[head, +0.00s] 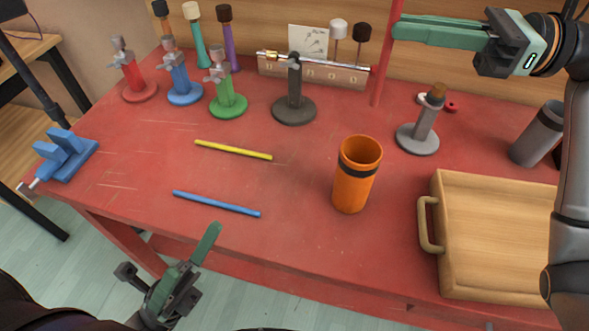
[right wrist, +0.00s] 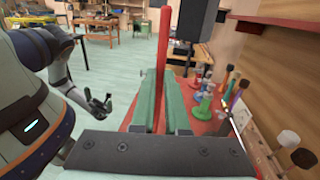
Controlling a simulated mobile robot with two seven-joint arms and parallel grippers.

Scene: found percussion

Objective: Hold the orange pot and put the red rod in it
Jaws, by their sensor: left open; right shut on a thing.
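The orange pot (head: 352,192) stands upright on the red table, with a dark band below its open rim. My right gripper (head: 398,30) is shut on the red rod (head: 384,68), high over the back of the table, behind and to the right of the pot. The rod is near upright and its top runs out of the head view. The rod also shows between the green fingers in the right wrist view (right wrist: 163,45). My left gripper (head: 203,248) is open and empty at the table's front edge, left of the pot and apart from it.
A yellow rod (head: 233,150) and a blue rod (head: 216,203) lie left of the pot. Several coloured stands, including a green one (head: 228,104), line the back. A grey stand (head: 417,138) and a wooden box (head: 495,235) are at right. A blue clamp (head: 66,153) sits at the left edge.

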